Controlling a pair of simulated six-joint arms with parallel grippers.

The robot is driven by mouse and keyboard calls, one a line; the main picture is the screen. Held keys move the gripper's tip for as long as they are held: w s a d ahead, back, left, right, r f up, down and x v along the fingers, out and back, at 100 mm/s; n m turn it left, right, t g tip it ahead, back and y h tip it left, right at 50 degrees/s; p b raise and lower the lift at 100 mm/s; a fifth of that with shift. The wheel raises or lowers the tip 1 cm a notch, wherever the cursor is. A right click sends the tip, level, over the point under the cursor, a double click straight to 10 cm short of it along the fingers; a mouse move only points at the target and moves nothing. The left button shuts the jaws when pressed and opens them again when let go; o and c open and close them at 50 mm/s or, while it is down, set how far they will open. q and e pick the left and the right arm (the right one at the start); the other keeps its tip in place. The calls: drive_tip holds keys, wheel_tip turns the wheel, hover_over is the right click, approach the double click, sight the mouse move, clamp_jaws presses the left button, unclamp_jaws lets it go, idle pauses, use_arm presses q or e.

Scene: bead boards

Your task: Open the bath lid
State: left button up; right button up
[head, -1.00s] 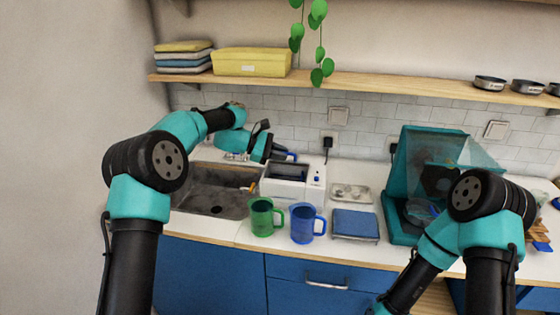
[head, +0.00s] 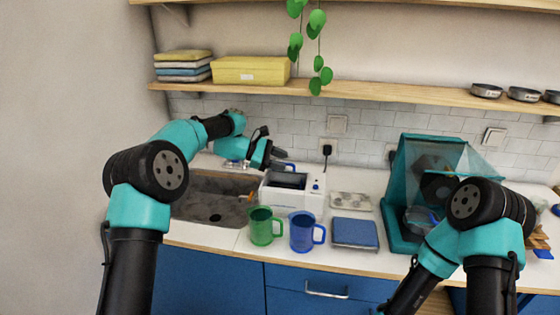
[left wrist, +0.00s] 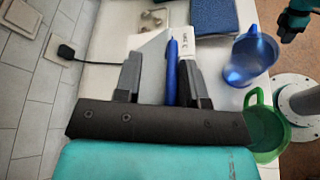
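The white bath (head: 309,200) stands on the counter right of the sink, with a dark area on its top and a small blue control on its front right. A blue handle (head: 284,167) shows at its back, just below my left gripper (head: 277,155). In the left wrist view the blue handle (left wrist: 172,70) lies between the two black fingertips of my left gripper (left wrist: 160,75). The fingers stand apart, with a clear gap left of the handle; whether the right finger touches it I cannot tell. How far the lid is open is unclear.
A green mug (head: 262,226) and a blue mug (head: 302,232) stand in front of the bath. A blue-topped pad (head: 355,233) and a small tray (head: 350,201) lie to its right. The sink (head: 205,195) is left. A plug (head: 326,150) is on the wall behind.

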use_arm(q)
drive_tip(key=shift+a, duration=0.1)
drive_tip(key=v, duration=1.7)
drive_tip(key=shift+a, duration=0.2)
